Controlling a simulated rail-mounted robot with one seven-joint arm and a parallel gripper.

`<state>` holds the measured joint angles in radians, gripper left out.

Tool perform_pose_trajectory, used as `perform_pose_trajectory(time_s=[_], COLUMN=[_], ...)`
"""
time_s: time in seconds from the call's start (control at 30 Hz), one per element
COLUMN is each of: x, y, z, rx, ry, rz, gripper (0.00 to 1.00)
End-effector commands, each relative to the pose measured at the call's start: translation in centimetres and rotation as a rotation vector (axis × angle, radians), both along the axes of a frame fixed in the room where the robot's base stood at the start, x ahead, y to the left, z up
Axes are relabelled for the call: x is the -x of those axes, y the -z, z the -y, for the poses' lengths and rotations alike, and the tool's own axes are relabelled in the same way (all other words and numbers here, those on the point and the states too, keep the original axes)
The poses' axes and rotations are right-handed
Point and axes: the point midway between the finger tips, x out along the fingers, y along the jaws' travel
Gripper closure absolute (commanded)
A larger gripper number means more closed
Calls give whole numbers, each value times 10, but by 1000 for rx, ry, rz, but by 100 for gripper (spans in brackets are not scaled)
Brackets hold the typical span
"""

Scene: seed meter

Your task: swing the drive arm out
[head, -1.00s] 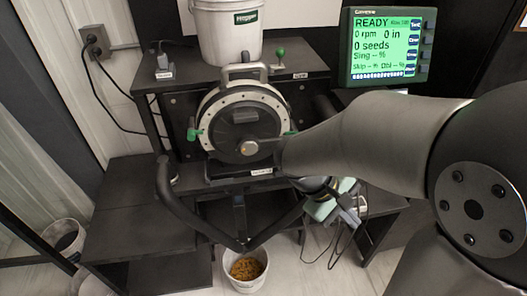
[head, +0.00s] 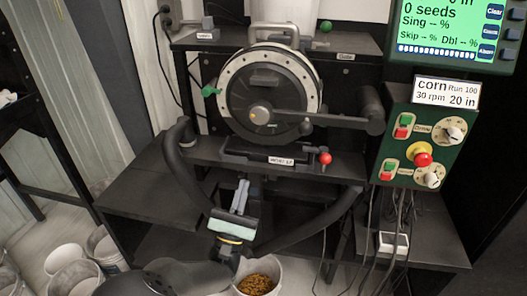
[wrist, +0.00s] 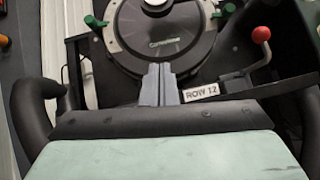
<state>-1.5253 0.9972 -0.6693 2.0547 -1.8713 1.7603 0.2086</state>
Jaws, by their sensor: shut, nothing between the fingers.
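The round seed meter (head: 232,100), a dark disc with a pale rim and a bright hub, stands upright on the bench. A dark bar, which looks like the drive arm (head: 340,122), reaches from the meter's front to the right and ends in a thick cylinder. My gripper (head: 243,183) is below and in front of the meter, fingers pointing up, apart from the bar. In the wrist view my gripper (wrist: 158,70) has its fingers together and empty, in front of the meter's lower face (wrist: 165,40). The drive arm is not clearly visible there.
A red-knobbed lever (head: 325,158) stands by the row label. A green control box (head: 420,145) with buttons and dials is at right under the screen (head: 450,30). A curved black tube frame (head: 300,232) surrounds my gripper's space. A bucket of yellow grain (head: 258,278) is below.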

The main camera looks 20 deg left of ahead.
Motion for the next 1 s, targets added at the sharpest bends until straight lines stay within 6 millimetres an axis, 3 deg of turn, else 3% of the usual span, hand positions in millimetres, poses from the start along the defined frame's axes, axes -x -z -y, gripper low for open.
perform_pose_trajectory(time_s=[0.47, 0.9, 1.0], x=[-5, -67, -71], y=[-6, -67, -83], z=[-1, 5, 7], rx=[2, 0, 1], ry=[-6, -4, -5], rz=[3, 4, 4], gripper=[100, 100, 100])
